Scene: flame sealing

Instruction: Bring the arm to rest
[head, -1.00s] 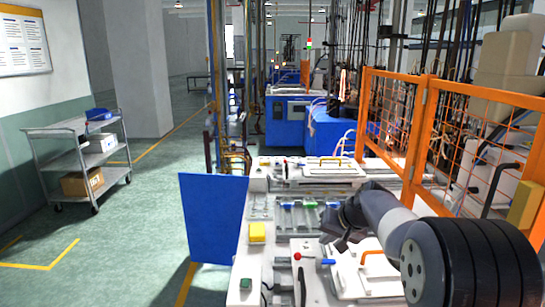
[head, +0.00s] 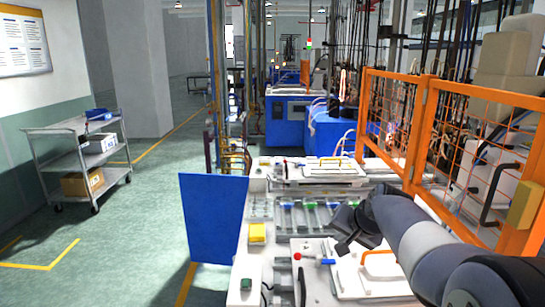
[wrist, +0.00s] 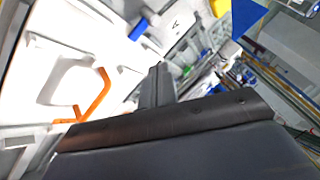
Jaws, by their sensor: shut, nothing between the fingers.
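My gripper (head: 342,248) is dark and hangs over the white workbench, left of the lower white fixture plate with an orange handle (head: 380,264). In the wrist view my gripper (wrist: 157,82) shows its dark fingers together, with nothing held. The fixture's orange handle (wrist: 97,96) lies left of the fingers in that view, apart from them. My arm reaches in from the lower right of the head view and covers part of the bench.
An orange mesh fence (head: 420,140) stands along the right side, close to my arm. A blue panel (head: 214,220) stands at the bench's left. A yellow box (head: 257,232) and a red-knobbed lever (head: 298,256) sit on the bench. A trolley (head: 75,155) stands on open floor at left.

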